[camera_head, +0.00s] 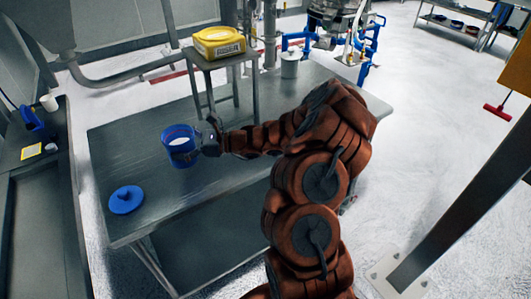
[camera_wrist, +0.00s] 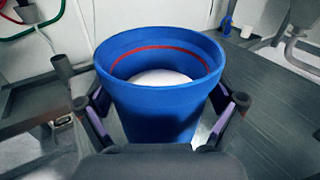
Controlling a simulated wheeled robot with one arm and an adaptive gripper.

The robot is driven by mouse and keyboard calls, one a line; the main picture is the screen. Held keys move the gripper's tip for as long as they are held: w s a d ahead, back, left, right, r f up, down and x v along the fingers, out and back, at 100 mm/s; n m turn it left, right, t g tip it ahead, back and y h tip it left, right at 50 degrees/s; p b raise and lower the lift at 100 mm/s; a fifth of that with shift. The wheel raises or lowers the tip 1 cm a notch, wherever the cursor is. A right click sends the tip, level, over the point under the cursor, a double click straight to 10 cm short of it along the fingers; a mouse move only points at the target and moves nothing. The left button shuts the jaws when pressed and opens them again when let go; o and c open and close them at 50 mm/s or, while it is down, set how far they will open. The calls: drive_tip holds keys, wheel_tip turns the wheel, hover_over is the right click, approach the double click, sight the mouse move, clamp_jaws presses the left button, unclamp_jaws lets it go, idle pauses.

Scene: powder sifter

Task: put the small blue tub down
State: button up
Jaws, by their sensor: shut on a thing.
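The small blue tub (camera_head: 179,146) is upright and without a lid, at the left part of the metal table (camera_head: 217,180) in the head view. White contents show inside it below a red line in the wrist view, where the tub (camera_wrist: 160,106) fills the middle. My gripper (camera_head: 199,147) is shut on the tub, with one finger on each side of it in the wrist view (camera_wrist: 162,118). I cannot tell whether the tub's base touches the tabletop. A round blue lid (camera_head: 126,200) lies on the table nearer the front left corner.
A yellow container (camera_head: 218,42) sits on a small raised stand (camera_head: 213,63) behind the tub. A white lidded pot (camera_head: 290,65) stands at the table's back right. A side counter (camera_head: 38,180) is at the left. The tabletop between the tub and the blue lid is clear.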

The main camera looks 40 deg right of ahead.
drive_tip(key=s+d+f+m+t+h+b, duration=0.1)
drive_tip(key=s+d+f+t+b, duration=0.1)
drive_tip(key=s+d+b, duration=1.85)
drive_tip(key=w+f+b, duration=0.1)
drive_tip(key=w, duration=0.4)
drive_tip(key=w+d+f+b, duration=0.1)
drive_tip(key=w+f, duration=0.1)
drive_tip(key=w, duration=0.3)
drive_tip(key=w+d+f+b, duration=0.1)
drive_tip(key=w+f, duration=0.1)
drive_tip(key=w, duration=0.4)
drive_tip(key=shift+d, duration=0.1)
drive_tip(key=shift+r, duration=0.1)
drive_tip(key=o, duration=1.1)
drive_tip(key=shift+o, duration=0.2)
